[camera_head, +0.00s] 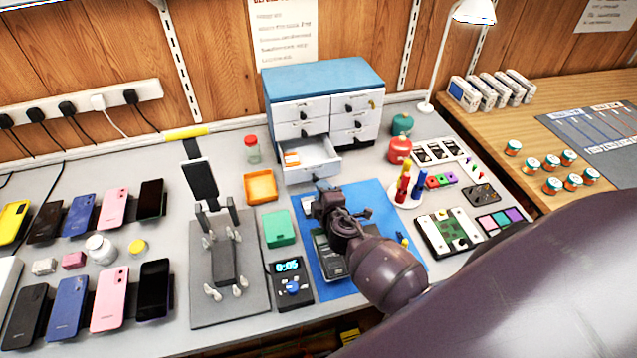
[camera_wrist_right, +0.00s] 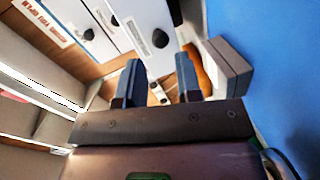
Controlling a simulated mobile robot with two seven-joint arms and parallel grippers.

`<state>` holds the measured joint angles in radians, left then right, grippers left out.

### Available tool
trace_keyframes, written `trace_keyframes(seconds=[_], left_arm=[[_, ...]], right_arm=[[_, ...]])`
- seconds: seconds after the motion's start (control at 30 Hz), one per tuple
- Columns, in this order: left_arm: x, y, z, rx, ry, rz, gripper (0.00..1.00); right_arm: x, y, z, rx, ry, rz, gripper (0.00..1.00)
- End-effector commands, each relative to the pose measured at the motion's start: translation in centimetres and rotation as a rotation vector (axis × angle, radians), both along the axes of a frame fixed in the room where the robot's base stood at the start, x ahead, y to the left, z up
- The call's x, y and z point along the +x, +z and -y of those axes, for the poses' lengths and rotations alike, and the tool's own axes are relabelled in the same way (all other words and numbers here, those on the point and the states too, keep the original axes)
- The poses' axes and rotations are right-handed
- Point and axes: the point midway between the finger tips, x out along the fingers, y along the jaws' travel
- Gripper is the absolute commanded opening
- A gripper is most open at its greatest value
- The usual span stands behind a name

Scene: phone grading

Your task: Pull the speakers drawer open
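A small cabinet (camera_head: 325,75) with a blue top and white drawers with dark knobs stands at the back. Its lower left drawer (camera_head: 312,160) is pulled out, with a small orange and white item inside; the other drawers look shut. The labels are too small to read, so I cannot tell which is the speakers drawer. My right gripper (camera_head: 330,203) is over the blue mat, in front of the open drawer. In the right wrist view its two fingers (camera_wrist_right: 159,82) are apart, with nothing visibly gripped. White drawer fronts (camera_wrist_right: 140,22) show beyond them. My left gripper is not in view.
An orange tray (camera_head: 260,187), a green box (camera_head: 279,228) and a timer (camera_head: 290,285) lie left of my right arm. A phone stand (camera_head: 222,262) is further left. Red and green pots (camera_head: 400,150) stand right of the cabinet. Several phones lie at the left.

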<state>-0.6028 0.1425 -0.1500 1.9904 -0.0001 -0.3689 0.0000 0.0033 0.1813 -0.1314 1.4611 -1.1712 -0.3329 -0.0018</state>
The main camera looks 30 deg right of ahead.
Motion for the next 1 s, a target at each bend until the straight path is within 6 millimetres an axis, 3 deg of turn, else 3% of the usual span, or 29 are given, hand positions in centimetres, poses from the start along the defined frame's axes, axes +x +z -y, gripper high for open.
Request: trace_keyframes(seconds=[0.1,0.33,1.0], left_arm=[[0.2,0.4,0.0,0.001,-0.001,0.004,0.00],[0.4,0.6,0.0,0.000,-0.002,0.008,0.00],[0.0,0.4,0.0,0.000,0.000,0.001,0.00]], right_arm=[[-2.1,0.4,-0.5,0.001,0.000,-0.001,0.32],[-4.5,0.9,-1.0,0.001,0.000,-0.001,0.32],[-5.1,1.0,-1.2,-0.001,0.000,0.000,0.32]])
